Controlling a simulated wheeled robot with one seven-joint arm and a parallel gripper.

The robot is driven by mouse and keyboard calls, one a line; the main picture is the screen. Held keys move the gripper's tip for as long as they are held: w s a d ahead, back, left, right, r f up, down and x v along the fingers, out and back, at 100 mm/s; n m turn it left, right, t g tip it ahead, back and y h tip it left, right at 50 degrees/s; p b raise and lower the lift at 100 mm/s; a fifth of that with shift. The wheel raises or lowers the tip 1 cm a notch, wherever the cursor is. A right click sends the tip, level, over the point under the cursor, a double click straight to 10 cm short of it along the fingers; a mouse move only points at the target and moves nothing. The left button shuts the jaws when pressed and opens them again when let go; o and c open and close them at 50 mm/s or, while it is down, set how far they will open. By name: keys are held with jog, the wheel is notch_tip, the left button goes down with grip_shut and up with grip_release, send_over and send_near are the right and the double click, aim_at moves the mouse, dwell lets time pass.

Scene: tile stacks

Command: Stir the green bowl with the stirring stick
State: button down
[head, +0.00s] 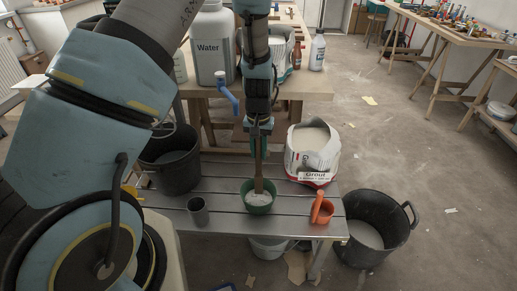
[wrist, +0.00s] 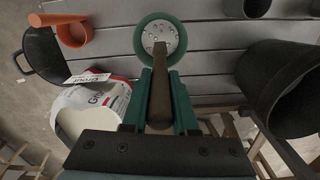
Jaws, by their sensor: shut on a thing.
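The green bowl (head: 257,202) stands on the grey slatted bench and holds a pale, speckled filling. It also shows in the wrist view (wrist: 142,30). My gripper (head: 259,147) is above the bowl and is shut on the brown stirring stick (head: 259,174). In the wrist view the green fingers of my gripper (wrist: 160,100) lie on both sides of the stick (wrist: 160,75). The stick points down, and its lower end is over or in the filling; I cannot tell how deep it reaches.
On the bench (head: 228,221) are a grey cup (head: 198,211), an orange scoop (head: 321,209), an open grout bag (head: 311,153) and a black bucket (head: 172,165). Another black bucket (head: 376,227) stands on the floor at right. A water canister (head: 212,48) stands on the table behind.

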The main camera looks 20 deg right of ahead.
aim_at(258, 164)
jog(key=shift+f+b, duration=1.7)
jog(key=shift+f, duration=1.2)
jog(key=shift+a, duration=0.1)
